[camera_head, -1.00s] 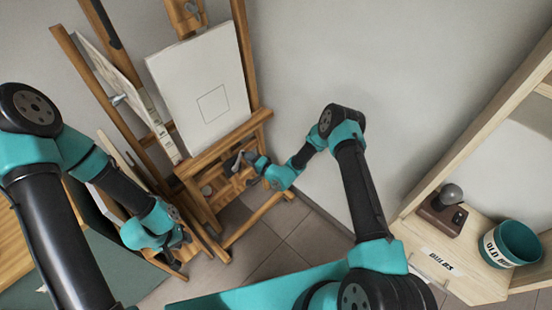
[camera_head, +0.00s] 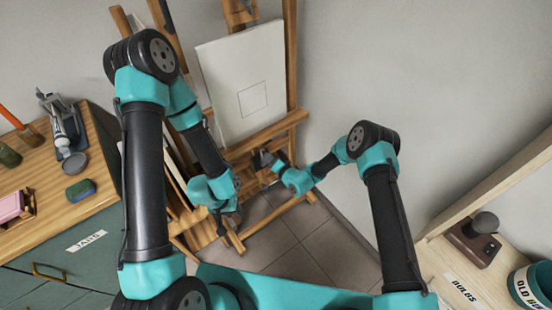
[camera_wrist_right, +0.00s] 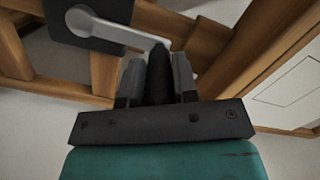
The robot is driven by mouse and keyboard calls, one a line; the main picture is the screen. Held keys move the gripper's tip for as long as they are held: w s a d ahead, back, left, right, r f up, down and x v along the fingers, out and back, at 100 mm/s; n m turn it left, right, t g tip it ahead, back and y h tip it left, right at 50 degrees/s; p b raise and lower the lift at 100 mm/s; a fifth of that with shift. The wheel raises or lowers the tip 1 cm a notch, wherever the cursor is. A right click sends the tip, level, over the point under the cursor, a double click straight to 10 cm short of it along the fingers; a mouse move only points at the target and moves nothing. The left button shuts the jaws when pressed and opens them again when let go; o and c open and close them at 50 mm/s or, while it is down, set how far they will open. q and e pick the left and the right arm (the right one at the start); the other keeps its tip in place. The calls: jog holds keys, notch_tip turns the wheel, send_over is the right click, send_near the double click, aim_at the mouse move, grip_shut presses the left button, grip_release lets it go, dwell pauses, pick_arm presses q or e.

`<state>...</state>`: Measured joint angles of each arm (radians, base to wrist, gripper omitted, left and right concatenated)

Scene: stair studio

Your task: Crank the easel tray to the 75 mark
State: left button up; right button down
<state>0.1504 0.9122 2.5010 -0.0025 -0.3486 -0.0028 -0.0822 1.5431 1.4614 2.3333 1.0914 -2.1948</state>
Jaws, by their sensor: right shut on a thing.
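The wooden easel holds a white canvas (camera_head: 240,75) with a square drawn on it. The canvas's lower edge rests at the wooden tray (camera_head: 265,134). My right gripper (camera_head: 267,160) is at the crank below the tray. In the right wrist view it is shut on the black crank handle (camera_wrist_right: 158,82), with a finger on either side. The grey crank arm (camera_wrist_right: 105,28) runs up and left from the handle to a dark plate. My left gripper (camera_head: 229,211) hangs empty at the easel's lower left; its jaws are too small to read. I cannot read any scale marks.
At right, a wooden shelf bears a dark box with a bulb (camera_head: 472,240) and a teal bucket (camera_head: 525,287). Tiled floor is clear between.

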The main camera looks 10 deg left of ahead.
jog(key=shift+s+a, duration=0.1)
jog(key=shift+a, duration=0.05)
jog(key=c, duration=0.9)
grip_release()
jog(key=v, duration=1.7)
jog(key=shift+s+d, duration=0.1)
jog(key=shift+d, duration=0.1)
jog(key=shift+a, duration=0.15)
jog(key=x, duration=1.6)
